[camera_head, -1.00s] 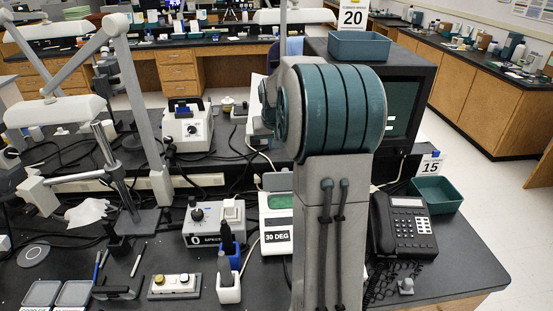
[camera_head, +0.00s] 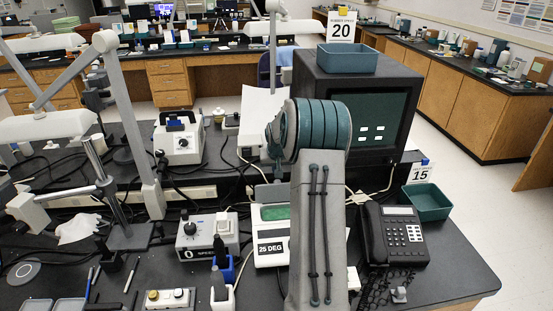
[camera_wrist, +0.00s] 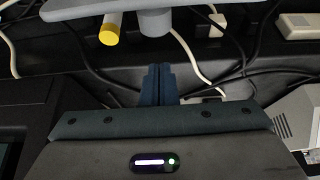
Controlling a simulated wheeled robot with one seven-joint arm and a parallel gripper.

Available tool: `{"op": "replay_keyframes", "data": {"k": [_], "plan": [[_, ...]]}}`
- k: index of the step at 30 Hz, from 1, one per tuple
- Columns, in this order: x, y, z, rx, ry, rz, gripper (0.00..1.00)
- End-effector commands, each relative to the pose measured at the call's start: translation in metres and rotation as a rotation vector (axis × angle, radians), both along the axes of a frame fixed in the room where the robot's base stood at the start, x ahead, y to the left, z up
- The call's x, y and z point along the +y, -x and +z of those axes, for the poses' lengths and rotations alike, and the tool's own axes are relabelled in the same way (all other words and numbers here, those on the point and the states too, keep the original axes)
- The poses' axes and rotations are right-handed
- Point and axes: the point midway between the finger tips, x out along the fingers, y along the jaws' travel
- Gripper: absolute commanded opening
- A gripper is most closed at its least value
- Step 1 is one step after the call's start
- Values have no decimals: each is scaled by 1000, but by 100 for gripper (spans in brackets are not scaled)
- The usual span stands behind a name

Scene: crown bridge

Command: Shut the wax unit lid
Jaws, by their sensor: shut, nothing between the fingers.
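The wax unit and its lid are not labelled, and I cannot tell them for certain. A white unit with a green display (camera_head: 275,212) and a "25 DEG" card stands just left of my arm in the head view; its back is partly hidden. A white box with a dial and a blue top piece (camera_head: 182,138) stands further back left. My gripper (camera_wrist: 158,85) shows in the wrist view, dark blue fingers together and empty. A grey plate (camera_wrist: 225,8) with a yellow-ended peg (camera_wrist: 110,28) lies beyond the fingertips, apart from them. My arm hides the gripper in the head view.
A monitor (camera_head: 370,115) carries a teal tray (camera_head: 347,60). A black telephone (camera_head: 395,235) and another teal bin (camera_head: 428,202) are at right. A grey speed box (camera_head: 207,238) and a jointed lamp arm (camera_head: 130,115) are at left. Cables (camera_wrist: 100,75) cross the bench.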

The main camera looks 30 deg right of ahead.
Motion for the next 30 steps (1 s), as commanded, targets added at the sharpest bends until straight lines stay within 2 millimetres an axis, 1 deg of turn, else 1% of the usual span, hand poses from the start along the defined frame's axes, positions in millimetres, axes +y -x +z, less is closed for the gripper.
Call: {"op": "replay_keyframes", "data": {"k": [1, 3, 10, 23, 30], "plan": [[2, 7, 5, -2, 1, -1, 0], [6, 14, 3, -3, 2, -1, 0], [13, 28, 0, -1, 2, 0, 0], [14, 30, -1, -3, 2, -1, 0], [8, 29, -3, -29, 14, -15, 0]]}}
